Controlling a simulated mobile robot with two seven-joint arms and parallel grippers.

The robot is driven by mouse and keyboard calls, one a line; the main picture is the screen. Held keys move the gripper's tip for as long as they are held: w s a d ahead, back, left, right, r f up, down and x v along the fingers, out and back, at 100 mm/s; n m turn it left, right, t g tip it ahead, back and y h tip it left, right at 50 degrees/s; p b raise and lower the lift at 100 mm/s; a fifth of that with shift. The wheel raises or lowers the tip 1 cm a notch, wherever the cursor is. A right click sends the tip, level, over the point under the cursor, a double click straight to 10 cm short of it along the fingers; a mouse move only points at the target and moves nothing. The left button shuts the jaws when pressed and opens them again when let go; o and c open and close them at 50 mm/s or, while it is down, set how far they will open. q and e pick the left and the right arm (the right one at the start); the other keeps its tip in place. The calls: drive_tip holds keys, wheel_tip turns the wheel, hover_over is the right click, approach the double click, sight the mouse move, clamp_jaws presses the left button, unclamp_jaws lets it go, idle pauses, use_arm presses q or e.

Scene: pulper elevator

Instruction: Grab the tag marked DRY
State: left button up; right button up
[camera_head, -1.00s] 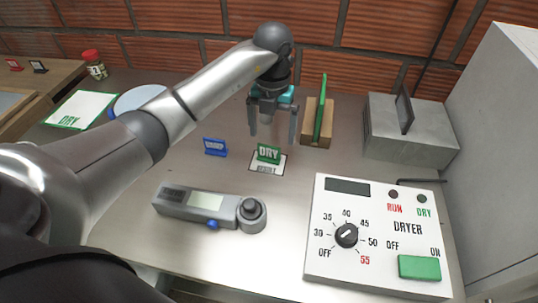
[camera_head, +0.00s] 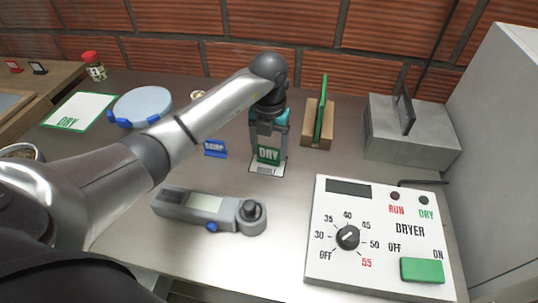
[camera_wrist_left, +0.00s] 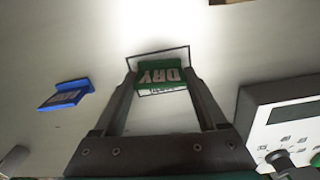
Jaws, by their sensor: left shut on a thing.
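The green tag marked DRY (camera_head: 268,155) stands on a white card with a black outline (camera_head: 266,170) in the middle of the table. In the left wrist view the tag (camera_wrist_left: 161,74) sits between my fingertips. My left gripper (camera_head: 268,148) reaches down from above and is shut on the tag, one finger at each side. The tag is upright and at the card, and I cannot tell whether it is clear of the surface. The lettering on the card is partly hidden by the tag. My right gripper is not in view.
A blue tag (camera_head: 215,148) stands just left. A grey meter (camera_head: 205,206) lies in front. The white dryer panel (camera_head: 380,240) is at front right. A wooden block (camera_head: 316,136) holding a green board and a grey box (camera_head: 410,130) stand behind. A round blue-rimmed dish (camera_head: 142,104) is at left.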

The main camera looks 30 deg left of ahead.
use_arm(q)
drive_tip(key=c, duration=0.7)
